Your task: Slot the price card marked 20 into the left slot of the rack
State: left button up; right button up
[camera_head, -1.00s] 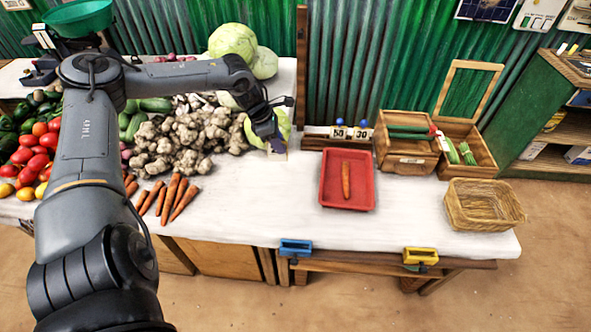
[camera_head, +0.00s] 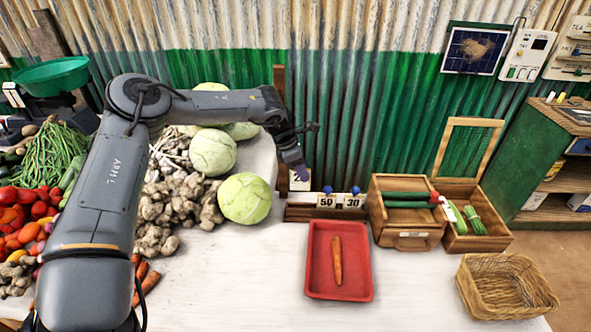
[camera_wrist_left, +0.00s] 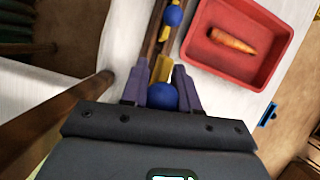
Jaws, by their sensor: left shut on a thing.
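The wooden rack (camera_head: 297,214) stands at the back of the table by the green wall. Cards marked 50 (camera_head: 326,202) and 30 (camera_head: 352,202), each with a blue knob, stand in its middle and right. My left gripper (camera_head: 298,172) is shut on a pale price card (camera_head: 300,184) over the rack's left end. The number on this card cannot be read. In the left wrist view, a blue knob (camera_wrist_left: 162,97) lies between the purple fingers. I cannot tell whether the card is in the left slot or just above it. My right gripper is not in view.
A red tray (camera_head: 365,285) with a carrot (camera_head: 337,260) lies in front of the rack. A wooden box (camera_head: 410,240) stands right of it. A cabbage (camera_head: 245,198) and a wooden post (camera_head: 281,130) are close to the gripper.

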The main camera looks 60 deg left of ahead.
aim_at(305, 189)
pick_arm(q)
jog(key=shift+w+f, duration=0.1)
jog(key=shift+f, duration=0.1)
jog(key=shift+f+b, duration=2.1)
jog(key=shift+f, duration=0.7)
grip_shut()
